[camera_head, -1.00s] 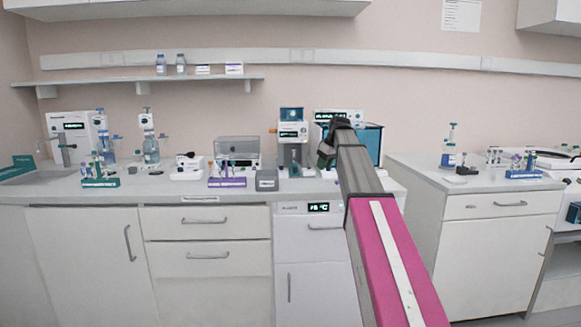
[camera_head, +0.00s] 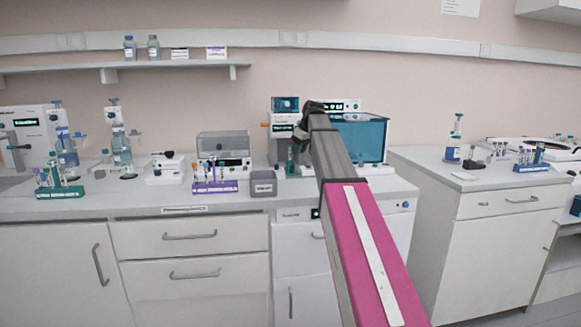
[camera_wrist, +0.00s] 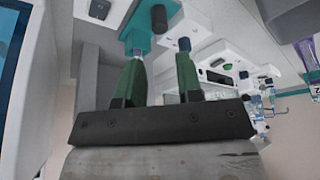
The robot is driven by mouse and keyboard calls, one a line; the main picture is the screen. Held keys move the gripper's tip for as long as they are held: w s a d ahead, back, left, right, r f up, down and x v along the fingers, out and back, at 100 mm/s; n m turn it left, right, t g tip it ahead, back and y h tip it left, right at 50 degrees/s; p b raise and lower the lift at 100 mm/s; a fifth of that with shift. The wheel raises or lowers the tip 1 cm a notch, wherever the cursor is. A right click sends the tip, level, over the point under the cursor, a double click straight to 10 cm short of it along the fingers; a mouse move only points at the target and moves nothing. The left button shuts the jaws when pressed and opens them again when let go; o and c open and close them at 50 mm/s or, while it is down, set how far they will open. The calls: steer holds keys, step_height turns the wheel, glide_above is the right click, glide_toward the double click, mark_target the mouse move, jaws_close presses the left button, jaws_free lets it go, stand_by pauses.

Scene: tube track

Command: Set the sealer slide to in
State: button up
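The bench instrument (camera_head: 285,119) with a teal-lit top and a small display, which I take to be the sealer, stands at the back of the counter, left of the teal box. My arm reaches over the counter, and my gripper (camera_head: 300,142) is in front of the instrument's right side, covering part of it. In the wrist view my gripper (camera_wrist: 162,48) has two green fingers spread apart with nothing visible between them. Beyond the fingertips is a teal part (camera_wrist: 137,32) with dark knob-like pieces. I cannot tell the slide's position, or whether the fingers touch anything.
A teal-windowed box (camera_head: 362,140) stands right of the instrument. To its left are a grey block (camera_head: 263,184), a purple tube rack (camera_head: 214,187) and a lidded device (camera_head: 222,150). A separate counter (camera_head: 435,172) is at right, beyond a gap.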

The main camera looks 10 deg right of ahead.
mark_target(292, 166)
steer(key=x, duration=0.9)
jaws_close()
